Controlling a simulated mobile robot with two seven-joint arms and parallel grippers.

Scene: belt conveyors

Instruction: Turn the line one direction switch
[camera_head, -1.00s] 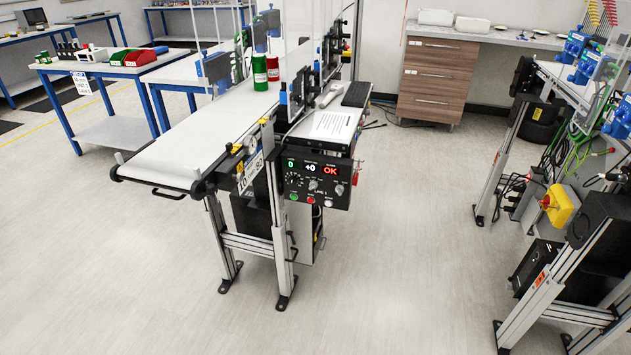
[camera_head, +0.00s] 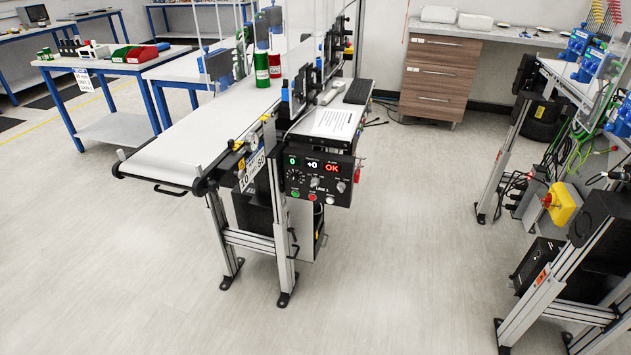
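The line one control panel (camera_head: 317,180) is a black box on the near end of the belt conveyor (camera_head: 190,140). It carries small displays reading 0, +0 and a red OK, with a row of knobs and switches under them and red, green and white buttons below. The direction switch (camera_head: 315,182) seems to be one of the small knobs in the middle row; its setting is too small to read. Neither of my grippers shows in the head view.
Green and red cans (camera_head: 262,70) stand on the belt. Another line with a yellow switch box (camera_head: 562,203) stands at the right. The floor (camera_head: 390,270) before the panel is clear.

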